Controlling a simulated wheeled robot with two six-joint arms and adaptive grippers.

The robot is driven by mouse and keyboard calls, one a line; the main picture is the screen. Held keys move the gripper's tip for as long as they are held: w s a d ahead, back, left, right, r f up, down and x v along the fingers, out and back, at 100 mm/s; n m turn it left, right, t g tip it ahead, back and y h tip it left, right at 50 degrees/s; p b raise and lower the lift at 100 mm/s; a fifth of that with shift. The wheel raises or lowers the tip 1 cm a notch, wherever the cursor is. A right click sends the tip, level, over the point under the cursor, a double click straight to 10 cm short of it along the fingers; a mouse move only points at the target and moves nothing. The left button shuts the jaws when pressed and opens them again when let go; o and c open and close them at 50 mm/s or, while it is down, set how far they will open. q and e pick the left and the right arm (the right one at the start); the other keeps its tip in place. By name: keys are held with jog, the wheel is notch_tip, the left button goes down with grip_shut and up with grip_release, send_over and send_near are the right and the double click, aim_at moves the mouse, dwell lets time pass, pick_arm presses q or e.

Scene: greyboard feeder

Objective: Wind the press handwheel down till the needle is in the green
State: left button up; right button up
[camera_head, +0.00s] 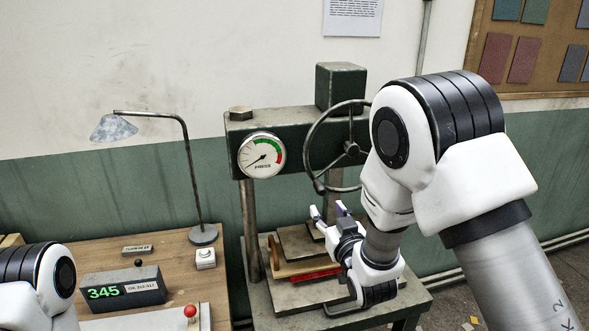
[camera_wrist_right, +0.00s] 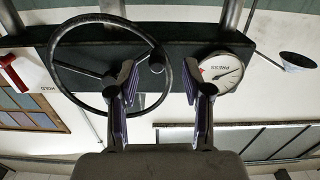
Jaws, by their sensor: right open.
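The press handwheel (camera_head: 309,139) is a dark spoked ring on the green press head, with a knob (camera_head: 319,187) at its lower left rim. The round white gauge (camera_head: 262,155) is left of it; its needle points to the lower left, outside the green arc at the top. My right gripper (camera_head: 327,211) is open and empty below the wheel. In the right wrist view, the scene is upside down; the knob (camera_wrist_right: 156,63) shows between the open fingers (camera_wrist_right: 158,80), apparently beyond them. My left gripper is out of view.
The press base (camera_head: 290,297) below holds plates and a red item (camera_head: 316,274). Left of the press, a wooden bench (camera_head: 160,258) carries a lamp (camera_head: 203,234), a display box (camera_head: 122,287) reading 345 and a red-knobbed lever (camera_head: 190,311).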

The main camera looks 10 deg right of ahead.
aim_at(319, 187)
notch_tip(319, 187, up, 3)
jog(key=shift+w+f, duration=0.1)
jog(key=shift+f, duration=0.05)
jog(key=w+p, duration=0.1)
jog(key=w, duration=0.4)
jog(key=w+p, duration=0.1)
jog(key=w, duration=0.1)
jog(key=shift+w+f+p, duration=0.25)
jog(key=shift+f+p, duration=0.05)
jog(key=shift+p, duration=0.05)
jog(key=shift+w, duration=0.25)
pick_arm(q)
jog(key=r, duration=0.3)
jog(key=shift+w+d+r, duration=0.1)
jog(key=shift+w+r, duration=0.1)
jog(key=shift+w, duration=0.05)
pick_arm(e)
jog(key=shift+w+f, duration=0.1)
grip_shut()
